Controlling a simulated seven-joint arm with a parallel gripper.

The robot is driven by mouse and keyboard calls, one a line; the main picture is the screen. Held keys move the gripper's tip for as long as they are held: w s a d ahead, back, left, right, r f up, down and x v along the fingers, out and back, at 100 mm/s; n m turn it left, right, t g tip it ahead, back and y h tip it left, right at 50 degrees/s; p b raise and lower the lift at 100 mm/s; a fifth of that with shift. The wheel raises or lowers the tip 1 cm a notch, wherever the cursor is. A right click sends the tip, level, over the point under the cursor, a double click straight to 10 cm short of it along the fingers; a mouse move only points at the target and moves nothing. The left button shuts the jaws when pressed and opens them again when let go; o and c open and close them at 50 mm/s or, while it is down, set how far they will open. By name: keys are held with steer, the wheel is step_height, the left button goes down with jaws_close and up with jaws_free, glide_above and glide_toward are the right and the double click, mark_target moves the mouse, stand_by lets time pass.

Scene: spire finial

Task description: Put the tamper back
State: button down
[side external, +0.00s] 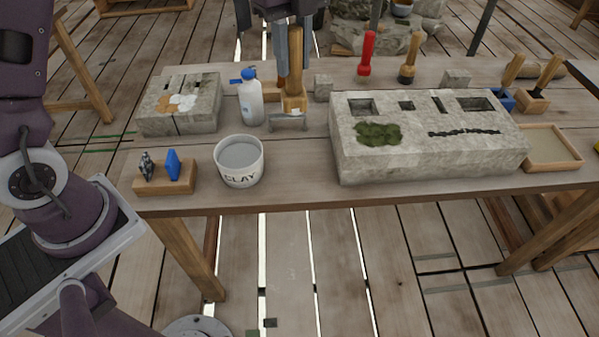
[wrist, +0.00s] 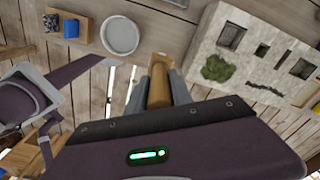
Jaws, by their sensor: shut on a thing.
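The tamper (side external: 295,70) has an upright wooden handle and a wider wooden block at its foot. My gripper (side external: 293,58) is shut on the handle from above, with one grey finger on each side. The block is at the back middle of the table; whether it touches the tabletop or a holder I cannot tell. In the wrist view the tamper handle (wrist: 159,85) points away between my gripper's fingers (wrist: 158,92), and its foot is mostly hidden.
A white and blue bottle (side external: 250,97) stands close left of the tamper. A small grey bracket (side external: 287,122) lies in front. The clay bucket (side external: 239,162) is nearer the front edge. A large stone block (side external: 430,155) with recesses fills the right. A red-handled tool (side external: 366,54) stands behind.

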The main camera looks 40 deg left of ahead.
mark_target(298, 95)
steer(key=shift+s+d+f+m, duration=0.2)
steer(key=shift+d+f, duration=0.1)
steer(key=shift+d, duration=0.2)
steer(key=shift+s+d+f+m, duration=0.15)
steer(key=shift+d+f+m, duration=0.1)
steer(key=shift+d, duration=0.25)
step_height(298, 95, down, 18)
steer(key=shift+w+a, duration=0.1)
steer(key=c, duration=1.1)
jaws_free()
steer(key=shift+c, duration=0.2)
steer(key=shift+r, duration=0.1)
step_height(298, 95, up, 12)
steer(key=shift+a+r, duration=0.1)
